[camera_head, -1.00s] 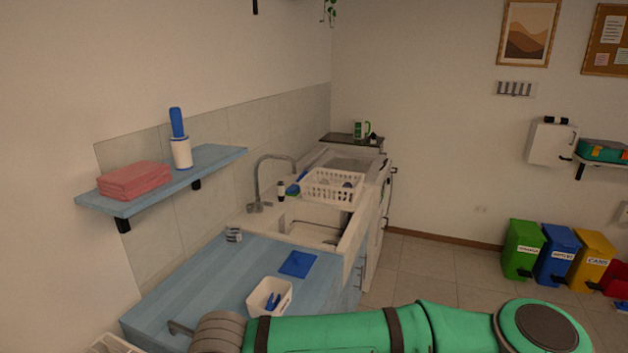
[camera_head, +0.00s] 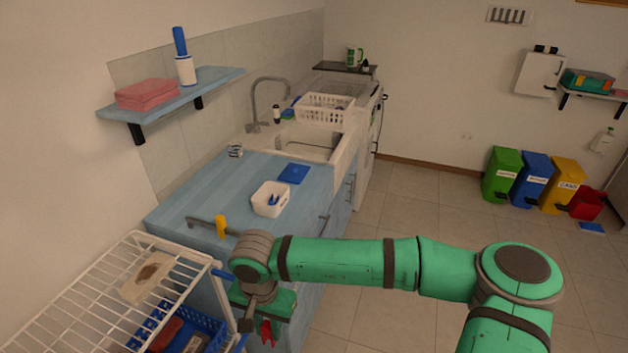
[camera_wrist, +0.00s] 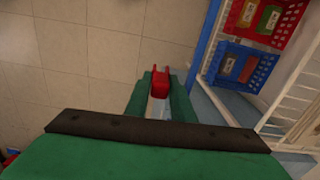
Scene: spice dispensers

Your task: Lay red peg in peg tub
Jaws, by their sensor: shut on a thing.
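My gripper (camera_head: 262,322) is low in the camera_head view, in front of the blue counter and right of the wire rack. It is shut on a red peg (camera_head: 267,334), which also shows between the fingers in the camera_wrist view (camera_wrist: 160,79). Part of the peg is hidden by the fingers. The peg tub, a small white open tub (camera_head: 268,211), stands on the counter behind and above my gripper in the picture. A blue peg (camera_head: 273,200) lies inside it.
A yellow peg-like piece (camera_head: 221,226) sits on a grey bar at the counter's front. A blue mat (camera_head: 293,173) lies behind the tub. A white wire rack (camera_head: 95,290) with a blue basket (camera_head: 207,322) stands at left.

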